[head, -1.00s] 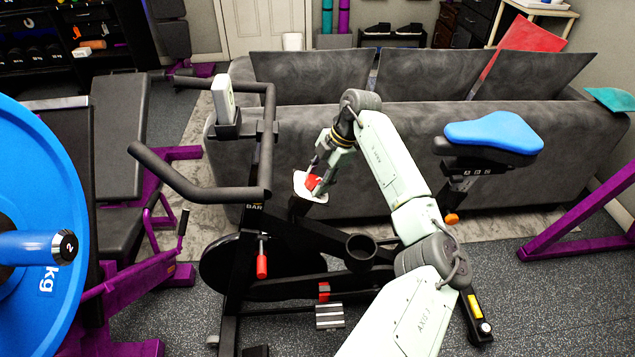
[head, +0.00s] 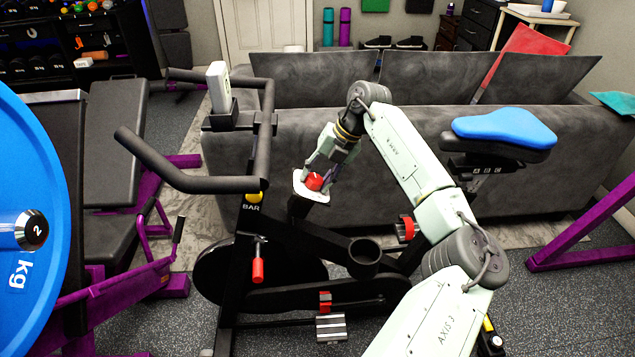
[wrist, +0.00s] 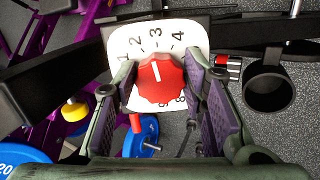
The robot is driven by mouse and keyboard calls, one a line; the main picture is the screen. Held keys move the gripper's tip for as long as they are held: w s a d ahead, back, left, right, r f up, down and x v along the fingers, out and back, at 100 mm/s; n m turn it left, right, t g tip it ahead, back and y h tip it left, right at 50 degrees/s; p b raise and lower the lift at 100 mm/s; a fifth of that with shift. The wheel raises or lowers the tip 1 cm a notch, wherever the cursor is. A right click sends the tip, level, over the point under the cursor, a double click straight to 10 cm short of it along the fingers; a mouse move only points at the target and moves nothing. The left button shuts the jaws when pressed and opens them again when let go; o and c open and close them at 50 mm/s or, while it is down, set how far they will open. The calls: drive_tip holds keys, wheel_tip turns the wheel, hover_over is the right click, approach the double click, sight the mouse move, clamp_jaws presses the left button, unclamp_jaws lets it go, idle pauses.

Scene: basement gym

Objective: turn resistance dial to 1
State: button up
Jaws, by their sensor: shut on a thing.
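The red resistance dial (head: 314,182) sits on a white numbered plate (head: 298,189) on the black frame of the exercise bike. In the wrist view, the red dial (wrist: 160,84) has a white pointer line directed up, close to the 3. Numbers 1 to 4 run from left to right along the upper part of the white plate (wrist: 190,30); an 8 shows at lower right, and the fingers hide part of the plate. My gripper (wrist: 160,92) has a finger on each side of the dial and is shut on it. In the head view, my gripper (head: 320,173) reaches the dial from above.
The bike's handlebar (head: 200,183) is left of my gripper, and a cup holder (head: 363,254) is below right. The blue saddle (head: 505,128) is at the right. A grey sofa (head: 430,140) stands close behind my arm. A blue weight plate (head: 35,180) fills the left edge.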

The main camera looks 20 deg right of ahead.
drive_tip(key=n+b, duration=0.2)
drive_tip(key=n, duration=0.2)
drive_tip(key=shift+f+n, duration=0.1)
drive_tip(key=shift+n, duration=0.2)
drive_tip(key=n+b, duration=0.1)
drive_tip(key=n, duration=0.1)
drive_tip(key=n+b, duration=0.1)
drive_tip(key=n, duration=0.2)
drive_tip(key=shift+a+r+y, duration=0.1)
drive_tip(key=shift+r+y, duration=0.1)
drive_tip(key=shift+y, duration=0.2)
drive_tip(key=shift+n, duration=0.3)
drive_tip(key=o, duration=1.2)
drive_tip(key=shift+c, duration=0.2)
drive_tip(key=v, duration=1.2)
